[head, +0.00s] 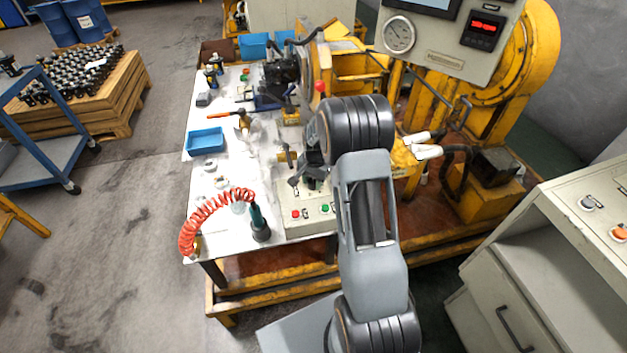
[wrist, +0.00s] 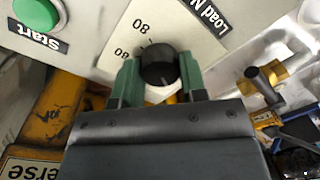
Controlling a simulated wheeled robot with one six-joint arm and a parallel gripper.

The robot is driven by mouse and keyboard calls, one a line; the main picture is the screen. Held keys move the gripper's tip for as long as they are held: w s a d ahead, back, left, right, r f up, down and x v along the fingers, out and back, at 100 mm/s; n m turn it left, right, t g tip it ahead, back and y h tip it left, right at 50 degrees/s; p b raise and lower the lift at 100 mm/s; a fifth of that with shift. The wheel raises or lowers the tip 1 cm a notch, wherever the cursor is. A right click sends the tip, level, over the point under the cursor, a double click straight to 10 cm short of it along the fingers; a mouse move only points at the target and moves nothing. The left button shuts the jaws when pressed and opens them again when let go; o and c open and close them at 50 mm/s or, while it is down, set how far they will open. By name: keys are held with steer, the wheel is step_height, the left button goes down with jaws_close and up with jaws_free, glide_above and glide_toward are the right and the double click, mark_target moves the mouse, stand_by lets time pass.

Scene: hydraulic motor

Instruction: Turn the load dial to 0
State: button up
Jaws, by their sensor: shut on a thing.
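The load dial (wrist: 157,66) is a round black knob on a pale control panel, in the middle of the wrist view. Parts of a printed scale with "80" and "60" show beside it, and a black "Load N" label (wrist: 207,17) is near it. My gripper (wrist: 158,78) has its two green fingers on either side of the knob, shut on it. The dial's pointer is too hard to make out. In the head view my gripper (head: 308,178) is over the control box (head: 308,220) on the table, and my arm hides the dial.
A green Start button (wrist: 36,13) is at the upper left of the wrist view. In the head view, red and green buttons sit at the box's front. A coiled red hose (head: 213,210) and blue tray (head: 206,141) lie to the left. Yellow machinery (head: 360,75) stands behind.

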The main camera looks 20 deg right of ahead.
steer(key=n+b, duration=0.1)
steer(key=n, duration=0.5)
steer(key=n+b, duration=0.1)
steer(key=n, duration=0.4)
steer(key=shift+n, duration=0.3)
stand_by(0.6)
steer(key=o, duration=0.9)
steer(key=r, duration=1.3)
steer(key=shift+w+d+r, duration=0.1)
steer(key=shift+d+r, duration=0.25)
steer(key=shift+r, duration=0.05)
